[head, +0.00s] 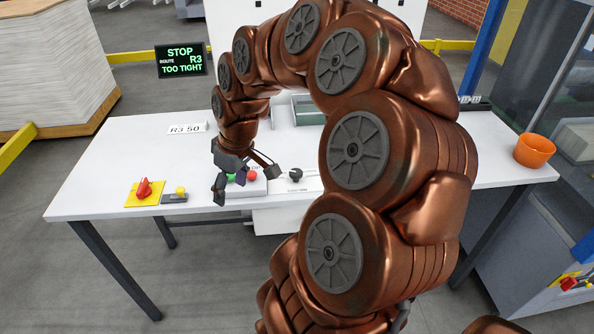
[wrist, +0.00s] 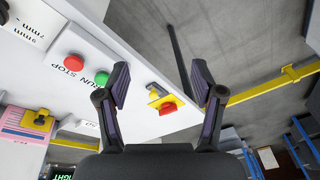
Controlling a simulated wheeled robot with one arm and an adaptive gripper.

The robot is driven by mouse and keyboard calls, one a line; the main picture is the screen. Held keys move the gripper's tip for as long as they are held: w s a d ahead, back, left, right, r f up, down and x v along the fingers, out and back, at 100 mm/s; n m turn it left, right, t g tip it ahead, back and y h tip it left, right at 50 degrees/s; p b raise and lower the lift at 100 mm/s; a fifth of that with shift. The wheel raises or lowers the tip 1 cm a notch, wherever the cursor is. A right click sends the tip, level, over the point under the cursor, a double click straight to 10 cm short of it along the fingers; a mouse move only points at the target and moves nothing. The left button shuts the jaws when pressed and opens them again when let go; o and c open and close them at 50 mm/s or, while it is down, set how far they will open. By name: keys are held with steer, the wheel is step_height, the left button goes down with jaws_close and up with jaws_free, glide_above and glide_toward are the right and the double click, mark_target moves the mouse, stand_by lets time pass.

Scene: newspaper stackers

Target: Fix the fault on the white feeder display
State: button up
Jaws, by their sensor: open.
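The black display (head: 181,60) reads "STOP ROUTE R3 TOO TIGHT" in green, behind the white table. A card (head: 187,128) on the table reads "R3 50". A box holds a green button (head: 231,177) and a red button (head: 252,175); in the wrist view the green one (wrist: 102,78) and red one (wrist: 74,63) are marked RUN and STOP. A black knob (head: 296,175) sits on a white plate to their right. A red switch (head: 145,190) on a yellow plate and a yellow button (head: 180,190) are at the left. My gripper (head: 246,181) is open and empty above the button box.
An orange cup (head: 534,150) stands at the table's right end. A grey-green tray (head: 307,108) is at the back, partly hidden by my arm. The table's (head: 100,178) left part is mostly clear.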

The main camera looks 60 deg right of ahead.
steer(key=d+f+t, duration=0.1)
steer(key=d, duration=0.9)
steer(key=m+t+h, duration=0.1)
steer(key=m+h, duration=0.1)
glide_toward(296, 172)
steer(key=f, duration=0.1)
steer(key=shift+p+x, duration=1.3)
steer(key=shift+x, duration=2.6)
steer(key=shift+w+d, duration=0.1)
steer(key=shift+c, duration=0.3)
steer(key=c, duration=1.1)
steer(key=shift+o, duration=0.2)
